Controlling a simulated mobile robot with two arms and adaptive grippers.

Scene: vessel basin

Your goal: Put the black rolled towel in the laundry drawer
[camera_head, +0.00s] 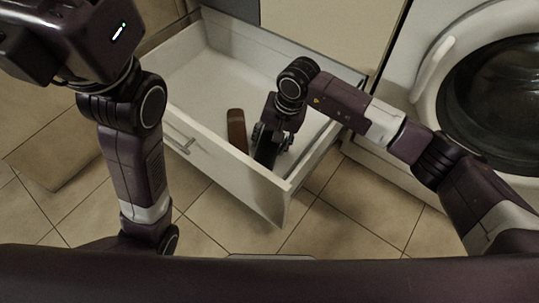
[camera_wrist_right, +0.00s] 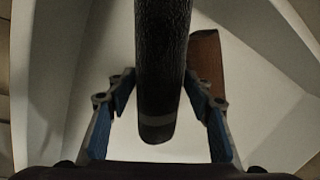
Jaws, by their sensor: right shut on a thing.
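The open white laundry drawer (camera_head: 190,75) is pulled out in the middle of the head view. My right gripper (camera_head: 272,143) reaches down over the drawer's front right part. In the right wrist view, my right gripper (camera_wrist_right: 162,112) has its blue fingers on both sides of the black rolled towel (camera_wrist_right: 160,60) and is shut on it. In the head view the towel (camera_head: 266,154) shows as a dark shape under the gripper, mostly hidden. It is within the drawer's outline; whether it touches the bottom I cannot tell. My left gripper is out of view.
A brown rolled thing (camera_head: 237,131) lies in the drawer just left of my right gripper; it also shows in the right wrist view (camera_wrist_right: 207,62). A washing machine (camera_head: 425,75) stands on the right. The drawer's back left is clear.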

